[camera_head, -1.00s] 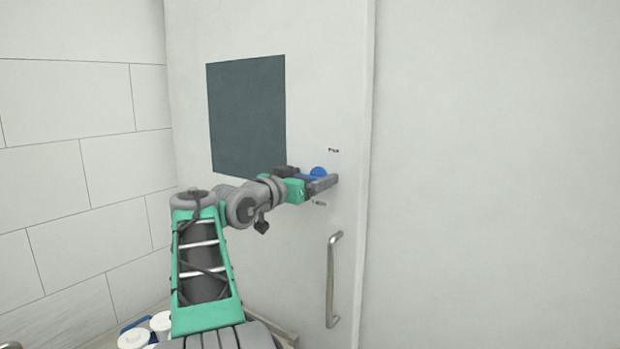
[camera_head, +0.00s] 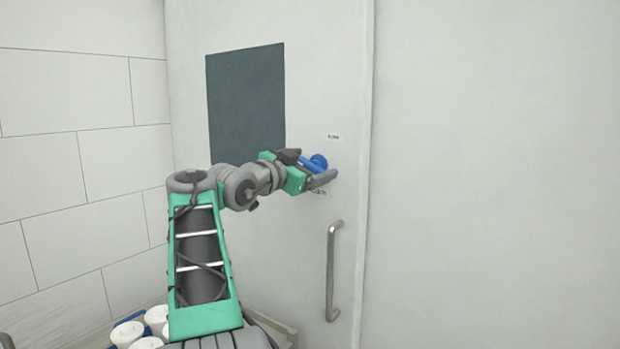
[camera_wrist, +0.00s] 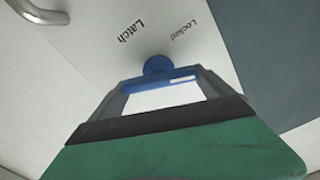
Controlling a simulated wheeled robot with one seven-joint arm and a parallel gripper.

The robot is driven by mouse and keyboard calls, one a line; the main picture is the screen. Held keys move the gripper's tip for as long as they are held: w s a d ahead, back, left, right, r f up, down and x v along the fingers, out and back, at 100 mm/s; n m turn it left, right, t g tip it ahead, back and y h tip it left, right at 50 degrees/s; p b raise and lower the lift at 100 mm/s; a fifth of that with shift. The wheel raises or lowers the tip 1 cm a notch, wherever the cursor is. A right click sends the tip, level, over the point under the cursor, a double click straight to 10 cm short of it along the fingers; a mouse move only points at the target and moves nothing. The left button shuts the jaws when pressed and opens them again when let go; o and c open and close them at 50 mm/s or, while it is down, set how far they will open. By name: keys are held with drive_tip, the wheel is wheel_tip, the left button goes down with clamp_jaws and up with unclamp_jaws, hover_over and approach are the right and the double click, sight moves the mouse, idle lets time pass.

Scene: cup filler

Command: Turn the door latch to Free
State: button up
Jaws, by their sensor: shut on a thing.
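The blue door latch (camera_head: 319,161) is on the pale door, above the metal pull handle and right of the dark window. It has a round hub (camera_wrist: 157,65) and a blue bar. My gripper (camera_head: 318,171) is shut on the bar, with one finger at each end in the wrist view. The gripper slants down to the right in the head view. The word "Locked" (camera_wrist: 185,33) is printed up and right of the hub, and "Latch" (camera_wrist: 131,30) up and left. A small label (camera_head: 334,137) above the latch is too blurred to read.
The door (camera_head: 240,240) has a dark window panel (camera_head: 245,100) and a vertical metal pull handle (camera_head: 333,270) below the latch. Several white lidded cups (camera_head: 127,333) stand on a blue tray at the lower left, near my arm. Wall to the right is bare.

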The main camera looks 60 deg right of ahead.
drive_tip(key=m+b, duration=0.1)
drive_tip(key=m, duration=0.1)
drive_tip(key=m+b, duration=0.4)
drive_tip(key=shift+s+f+m, duration=0.15)
drive_tip(key=shift+f+m, duration=0.15)
drive_tip(key=shift+f, duration=0.05)
drive_tip(key=m+b, duration=0.2)
drive_tip(key=m, duration=0.2)
drive_tip(key=shift+f, duration=0.1)
drive_tip(key=shift+m+b, duration=0.7)
drive_tip(key=shift+m, duration=0.8)
drive_tip(key=o, duration=1.1)
drive_tip(key=a, duration=0.2)
drive_tip(key=a+b, duration=0.1)
drive_tip(key=a, duration=0.2)
drive_tip(key=w+a, duration=0.1)
drive_tip(key=a, duration=0.1)
drive_tip(key=shift+a+b, duration=0.35)
drive_tip(key=shift+a, duration=0.05)
